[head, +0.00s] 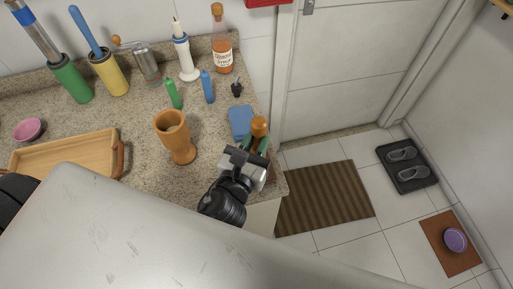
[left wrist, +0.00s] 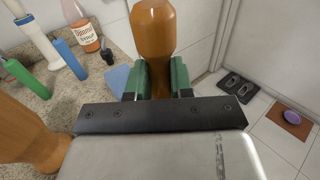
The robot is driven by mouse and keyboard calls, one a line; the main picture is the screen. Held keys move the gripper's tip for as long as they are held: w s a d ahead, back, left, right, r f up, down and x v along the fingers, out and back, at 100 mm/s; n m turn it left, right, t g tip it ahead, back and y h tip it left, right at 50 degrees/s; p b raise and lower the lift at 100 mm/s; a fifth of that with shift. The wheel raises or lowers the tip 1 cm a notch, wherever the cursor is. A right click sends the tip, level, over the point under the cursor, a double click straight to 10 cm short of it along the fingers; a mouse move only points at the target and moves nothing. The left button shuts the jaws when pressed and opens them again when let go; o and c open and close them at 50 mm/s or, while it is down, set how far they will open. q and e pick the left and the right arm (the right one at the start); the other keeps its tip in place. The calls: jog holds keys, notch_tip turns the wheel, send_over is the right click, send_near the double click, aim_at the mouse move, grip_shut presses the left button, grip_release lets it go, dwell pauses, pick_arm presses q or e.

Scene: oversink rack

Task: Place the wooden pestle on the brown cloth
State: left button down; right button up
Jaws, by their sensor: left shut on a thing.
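The wooden pestle (head: 259,126) is upright in my left gripper (head: 257,150), near the right end of the counter. In the left wrist view its rounded orange-brown head (left wrist: 157,28) stands above the green finger pads, which are closed on its neck. My left gripper (left wrist: 160,80) hides the pestle's lower end there. I cannot make out a brown cloth clearly on the counter; the area under the gripper is hidden. A blue cloth or sponge (head: 239,119) lies just behind the gripper. My right gripper is not in view.
A wooden mortar-like cup (head: 173,128) stands left of the gripper. A wooden tray (head: 66,158), bottles and several utensils are farther left and back. A brown striped mat (head: 324,197) and an orange-brown mat (head: 436,232) with a purple bowl (head: 455,240) lie on the floor.

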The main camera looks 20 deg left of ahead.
pick_arm(q)
jog(key=shift+f, duration=0.15)
jog(key=c, duration=1)
grip_release()
